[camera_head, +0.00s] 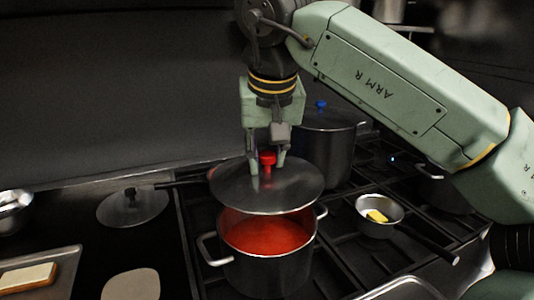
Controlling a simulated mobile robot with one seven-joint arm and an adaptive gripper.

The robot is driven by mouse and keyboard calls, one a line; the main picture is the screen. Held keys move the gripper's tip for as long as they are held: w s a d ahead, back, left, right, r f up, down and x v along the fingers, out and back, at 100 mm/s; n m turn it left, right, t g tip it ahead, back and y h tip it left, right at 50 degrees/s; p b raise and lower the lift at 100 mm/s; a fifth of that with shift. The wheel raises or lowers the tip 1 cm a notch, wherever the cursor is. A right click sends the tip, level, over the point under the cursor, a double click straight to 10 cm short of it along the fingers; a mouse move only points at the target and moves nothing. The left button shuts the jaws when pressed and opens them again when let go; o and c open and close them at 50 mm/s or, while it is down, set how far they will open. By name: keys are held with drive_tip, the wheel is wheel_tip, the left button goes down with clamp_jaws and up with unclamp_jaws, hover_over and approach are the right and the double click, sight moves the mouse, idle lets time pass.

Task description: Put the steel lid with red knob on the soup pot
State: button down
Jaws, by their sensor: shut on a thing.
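The steel lid (237,189) is a round grey disc with a red knob (267,160). My gripper (266,163) points down and is shut on the red knob. The lid hangs roughly level above the back part of the soup pot (268,276). The pot is open, has two side handles and holds red soup (264,235), which shows below the lid's near edge. The lid hides the pot's back rim. A gap seems to show between lid and pot, but its height is hard to tell.
A taller pot with a blue-knobbed lid (325,118) stands behind. A small pan (379,226) with something yellow sits to the right. Another lid with a dark knob (132,206) lies on the left counter, near a tray with bread (28,278) and a metal bowl (14,211).

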sight(267, 174)
drive_tip(key=shift+w+f, duration=0.1)
drive_tip(key=shift+w, duration=0.05)
drive_tip(key=shift+f+b, duration=0.4)
drive_tip(key=shift+b, duration=0.1)
wheel_tip(267, 174, down, 4)
drive_tip(key=b, duration=0.4)
drive_tip(key=shift+f, duration=0.1)
drive_tip(key=shift+f+b, duration=0.45)
drive_tip(key=shift+f, duration=0.55)
drive_tip(key=shift+s+f+p, duration=0.15)
drive_tip(key=shift+s+p, duration=0.05)
drive_tip(key=shift+p, duration=0.15)
drive_tip(key=shift+f, duration=0.5)
idle(1.1)
drive_tip(key=c, duration=1.2)
unclamp_jaws()
drive_tip(key=shift+o, duration=0.4)
